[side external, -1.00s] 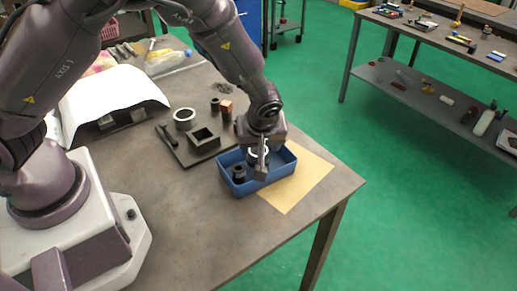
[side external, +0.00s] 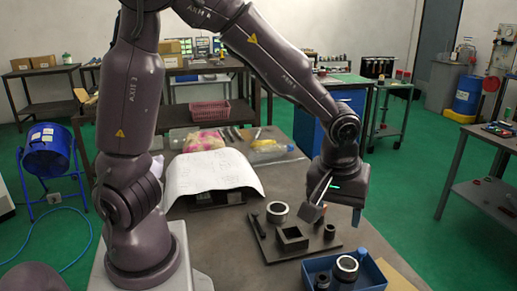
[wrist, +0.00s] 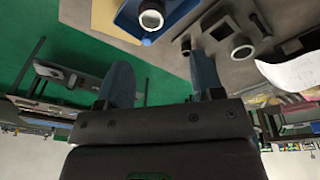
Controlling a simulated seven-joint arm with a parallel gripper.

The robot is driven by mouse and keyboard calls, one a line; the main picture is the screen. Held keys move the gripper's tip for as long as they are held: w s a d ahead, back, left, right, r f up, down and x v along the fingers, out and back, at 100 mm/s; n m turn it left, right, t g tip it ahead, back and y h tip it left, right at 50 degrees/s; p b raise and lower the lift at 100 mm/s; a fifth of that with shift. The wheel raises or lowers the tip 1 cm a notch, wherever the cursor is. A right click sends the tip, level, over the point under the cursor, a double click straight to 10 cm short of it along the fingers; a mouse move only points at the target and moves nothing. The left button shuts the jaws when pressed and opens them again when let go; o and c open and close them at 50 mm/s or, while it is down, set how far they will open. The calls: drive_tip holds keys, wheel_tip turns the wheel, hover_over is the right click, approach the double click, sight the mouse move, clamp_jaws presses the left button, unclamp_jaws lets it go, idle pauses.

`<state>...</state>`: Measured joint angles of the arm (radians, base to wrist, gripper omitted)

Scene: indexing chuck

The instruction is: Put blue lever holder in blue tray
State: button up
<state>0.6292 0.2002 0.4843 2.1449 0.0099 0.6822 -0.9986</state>
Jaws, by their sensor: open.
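The blue tray (side external: 372,273) stands at the lower right of the side view, partly cut off by the frame edge. It holds a dark round part with a bright metal ring (side external: 346,266) and a small black cylindrical part (side external: 322,281). The tray also shows at the top of the wrist view (wrist: 178,14). My gripper (side external: 342,212) is above the table, behind the tray and apart from it. In the wrist view its two blue fingers (wrist: 163,78) are spread with nothing between them. I cannot tell which part is the blue lever holder.
A dark plate (side external: 275,252) behind the tray carries a square hollow block (side external: 292,238), a metal ring (side external: 278,211), a black bar (side external: 258,226) and a small dark cylinder (side external: 329,232). A tan sheet (side external: 402,277) lies right of the tray.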

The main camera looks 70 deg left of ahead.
drive_tip(key=s+a+r+m+t, duration=0.2)
drive_tip(key=s+r+m, duration=0.2)
drive_tip(key=s+r, duration=0.2)
drive_tip(key=s+a+r+m+t+h, duration=0.1)
drive_tip(key=s+a+r+m, duration=0.1)
drive_tip(key=s+r+m, duration=0.3)
drive_tip(key=s+r, duration=0.1)
drive_tip(key=s, duration=0.2)
drive_tip(key=shift+a+r+m+t, duration=0.15)
drive_tip(key=shift+a+m+t, duration=0.15)
drive_tip(key=shift+t, duration=0.1)
drive_tip(key=shift+s, duration=0.1)
